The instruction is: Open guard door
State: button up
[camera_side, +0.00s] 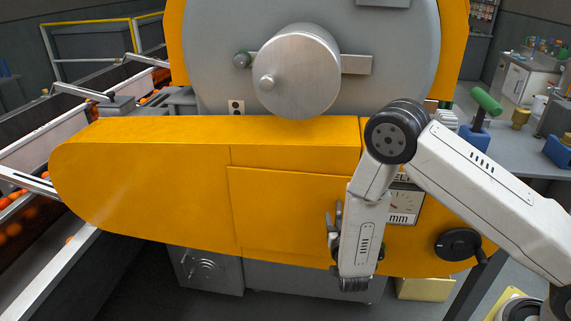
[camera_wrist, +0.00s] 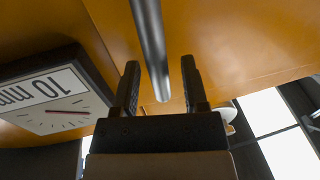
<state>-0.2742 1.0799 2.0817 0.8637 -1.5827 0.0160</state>
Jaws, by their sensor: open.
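The guard door (camera_side: 280,215) is a flat orange panel in the front of the long orange housing in the side view. It looks closed, flush with the housing. A grey round handle bar (camera_wrist: 152,40) shows in the wrist view against the orange surface. My gripper (camera_wrist: 160,64) is open, with one dark finger on each side of the bar. The bar's end shows between the fingers, and I see no clear contact. In the side view my gripper (camera_side: 334,237) is at the door's right edge, mostly hidden by my wrist, which also hides the handle.
A 10 mm dial gauge (camera_wrist: 48,92) sits close to the left of my gripper in the wrist view; it also shows in the side view (camera_side: 402,207). A black handwheel (camera_side: 460,244) is at right. A conveyor with oranges (camera_side: 12,230) runs at left.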

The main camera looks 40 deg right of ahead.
grip_shut()
dwell(1.4)
